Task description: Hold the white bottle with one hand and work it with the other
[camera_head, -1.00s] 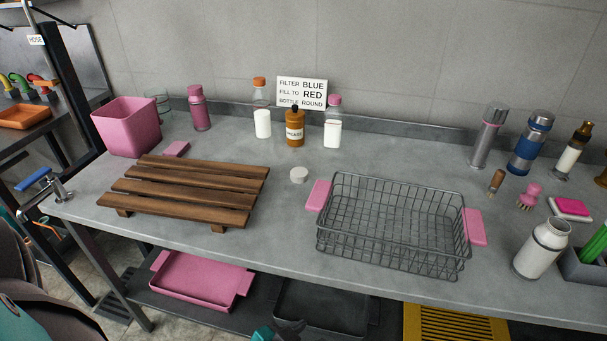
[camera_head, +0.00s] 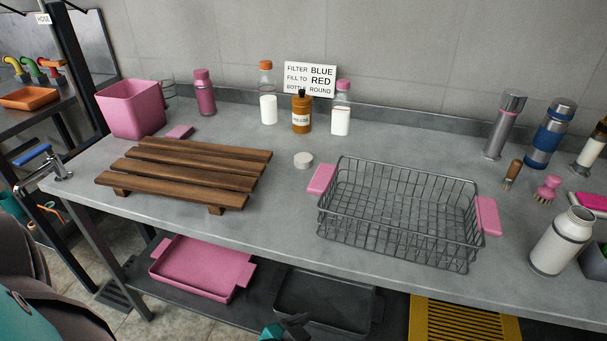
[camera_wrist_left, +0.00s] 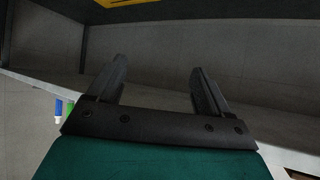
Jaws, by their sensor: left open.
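A white bottle (camera_head: 562,242) with a metallic neck stands upright at the right end of the counter, right of the wire basket. Its top looks open. A small white round lid (camera_head: 303,160) lies on the counter behind the basket. My left gripper (camera_head: 297,323) shows only partly at the bottom edge, in front of the counter and low down, far from the white bottle. In the left wrist view its two dark fingers (camera_wrist_left: 157,70) are apart with nothing between them. My right gripper is not in view.
The wire basket (camera_head: 399,249) with pink handles and a wooden slatted rack (camera_head: 190,171) fill much of the counter. Bottles with orange (camera_head: 268,106) and pink (camera_head: 341,118) caps and a brown bottle (camera_head: 301,117) stand at the back.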

